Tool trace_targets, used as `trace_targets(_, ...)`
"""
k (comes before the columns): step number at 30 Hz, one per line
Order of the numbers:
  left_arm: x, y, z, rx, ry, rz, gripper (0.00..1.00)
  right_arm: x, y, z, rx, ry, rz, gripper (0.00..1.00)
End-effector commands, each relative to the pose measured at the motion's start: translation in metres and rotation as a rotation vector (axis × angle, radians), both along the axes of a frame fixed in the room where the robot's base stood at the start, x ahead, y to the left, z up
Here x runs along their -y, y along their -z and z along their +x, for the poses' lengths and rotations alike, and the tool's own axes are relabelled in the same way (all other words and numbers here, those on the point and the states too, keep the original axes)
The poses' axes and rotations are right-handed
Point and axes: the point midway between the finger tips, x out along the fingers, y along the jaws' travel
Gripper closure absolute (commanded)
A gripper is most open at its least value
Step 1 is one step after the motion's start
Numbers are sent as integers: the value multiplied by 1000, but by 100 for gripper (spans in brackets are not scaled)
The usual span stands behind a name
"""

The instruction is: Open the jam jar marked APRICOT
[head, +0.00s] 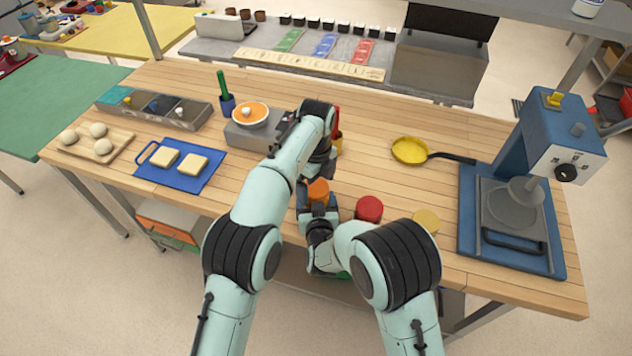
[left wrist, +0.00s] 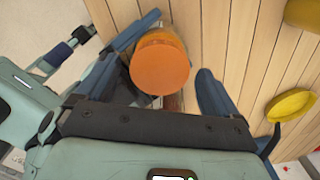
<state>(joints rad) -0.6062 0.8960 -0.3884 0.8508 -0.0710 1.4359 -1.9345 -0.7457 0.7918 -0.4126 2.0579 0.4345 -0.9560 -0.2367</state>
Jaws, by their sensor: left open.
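A jar with an orange lid (head: 318,189) stands near the front edge of the table; no label on it is readable. The orange lid also shows in the left wrist view (left wrist: 160,66), between my left fingers and apart from the right-hand one. My left gripper (head: 318,174) is open just above and behind the lid, pointing down. My right gripper (head: 318,208) is low at the near side of this jar, its fingers beside the jar body; its grip is partly hidden. A red-lidded jar (head: 369,208) and a yellow-lidded jar (head: 426,220) stand to the right.
A yellow pan (head: 410,150) lies behind the jars. A blue press (head: 550,150) stands at the right end. A blue board (head: 180,180) with bread, a wooden board (head: 110,152) with dough and a grey divided box (head: 190,118) are left. My left forearm hides part of the table's middle.

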Motion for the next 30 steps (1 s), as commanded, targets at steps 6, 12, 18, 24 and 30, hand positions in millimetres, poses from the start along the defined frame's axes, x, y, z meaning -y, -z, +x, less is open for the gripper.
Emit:
trace_targets(6, 0, -26, 1, 4, -1, -1, 6, 0, -1, 1, 3, 0, 1, 100)
trace_targets(12, 0, -43, 0, 1, -1, -1, 6, 0, -1, 0, 3, 0, 1, 100)
trace_targets(18, 0, -44, 0, 0, -1, 0, 6, 0, -1, 0, 3, 0, 1, 100)
trace_targets(24, 0, -44, 0, 0, 0, 0, 6, 0, -1, 0, 2, 0, 0, 0)
trace_targets(30, 0, -43, -1, -1, 0, -1, 6, 0, -1, -3, 1, -1, 1, 0)
